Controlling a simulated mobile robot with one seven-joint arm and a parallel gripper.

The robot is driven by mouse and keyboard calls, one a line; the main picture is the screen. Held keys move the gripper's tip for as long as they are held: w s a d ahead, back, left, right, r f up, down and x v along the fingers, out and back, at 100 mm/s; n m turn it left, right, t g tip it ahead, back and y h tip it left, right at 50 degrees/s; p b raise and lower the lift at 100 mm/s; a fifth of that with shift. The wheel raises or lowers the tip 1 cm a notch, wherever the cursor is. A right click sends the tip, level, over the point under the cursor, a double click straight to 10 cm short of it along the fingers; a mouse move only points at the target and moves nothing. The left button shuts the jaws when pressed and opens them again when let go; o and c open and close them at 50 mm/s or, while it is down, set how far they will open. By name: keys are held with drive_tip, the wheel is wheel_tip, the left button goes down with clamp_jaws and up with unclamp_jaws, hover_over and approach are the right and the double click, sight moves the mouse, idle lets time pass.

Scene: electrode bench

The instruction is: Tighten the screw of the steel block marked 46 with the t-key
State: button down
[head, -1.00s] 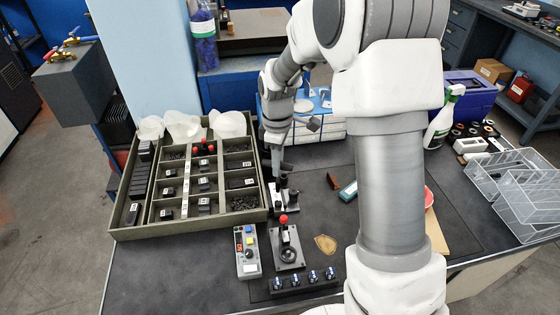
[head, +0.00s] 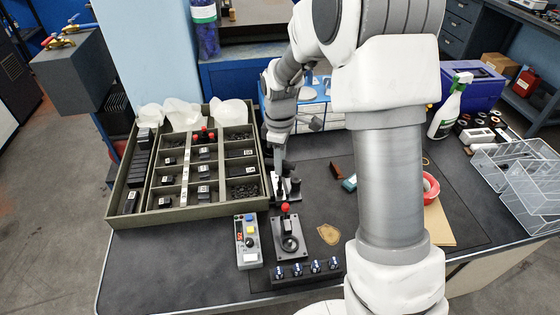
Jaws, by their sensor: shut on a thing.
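My gripper (head: 277,162) points down over a small light metal stand with dark upright parts (head: 293,187), just right of the sorting tray. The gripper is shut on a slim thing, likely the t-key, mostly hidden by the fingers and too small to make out. Its lower end is at the stand; I cannot tell whether it sits in a screw. A block in the stand cannot be told apart, and no 46 is readable. Several dark blocks with white labels (head: 203,172) lie in the tray's compartments; their numbers are too small to read.
The sorting tray (head: 190,214) fills the left of the bench. A control box (head: 249,254), a red-knobbed lever device (head: 289,240) and a black strip with several knobs (head: 305,270) stand in front. A spray bottle (head: 447,110) and clear bins (head: 520,195) are at right.

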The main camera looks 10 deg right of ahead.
drive_tip(key=shift+f+b, duration=0.5)
drive_tip(key=shift+f, duration=0.3)
idle(0.4)
drive_tip(key=c, duration=1.3)
unclamp_jaws()
clamp_jaws()
